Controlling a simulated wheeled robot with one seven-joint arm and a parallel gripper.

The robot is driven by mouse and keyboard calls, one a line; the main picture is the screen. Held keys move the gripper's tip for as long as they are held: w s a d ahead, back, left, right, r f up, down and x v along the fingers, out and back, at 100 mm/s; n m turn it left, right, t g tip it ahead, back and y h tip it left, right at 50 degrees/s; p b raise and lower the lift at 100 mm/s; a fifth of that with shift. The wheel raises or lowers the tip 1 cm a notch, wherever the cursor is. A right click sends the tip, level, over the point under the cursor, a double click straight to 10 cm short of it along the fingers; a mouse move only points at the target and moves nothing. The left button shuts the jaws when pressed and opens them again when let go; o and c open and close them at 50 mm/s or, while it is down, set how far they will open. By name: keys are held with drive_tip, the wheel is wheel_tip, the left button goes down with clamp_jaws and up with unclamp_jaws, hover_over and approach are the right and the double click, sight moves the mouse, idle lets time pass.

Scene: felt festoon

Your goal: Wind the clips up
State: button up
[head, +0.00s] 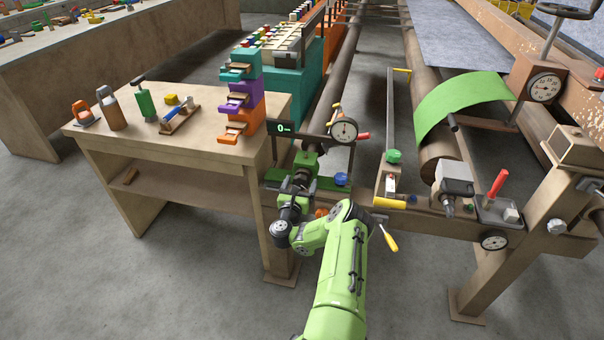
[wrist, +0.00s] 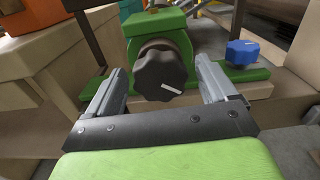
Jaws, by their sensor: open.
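A black lobed knob (wrist: 160,73) with a white pointer line sits on a green housing (wrist: 158,26) in the wrist view. The line points right and slightly down. My gripper (wrist: 162,68) is open, with one finger on each side of the knob. Small gaps seem to show between the fingers and the knob, so I cannot tell of any touch. In the head view my gripper (head: 302,172) is at the near end of the long roller, largely hiding the knob. No clips can be made out for sure.
A blue knob (wrist: 242,52) stands on the green base at right. A small display (head: 284,128) reads 0 beside a dial gauge (head: 343,130). A wooden bench (head: 205,150) with tools and stacked coloured trays (head: 240,95) is at left.

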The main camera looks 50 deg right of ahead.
drive_tip(key=shift+w+d, duration=0.1)
drive_tip(key=shift+r, duration=0.1)
drive_tip(key=shift+c, duration=0.4)
drive_tip(key=c, duration=0.9)
drive_tip(key=shift+n, duration=0.4)
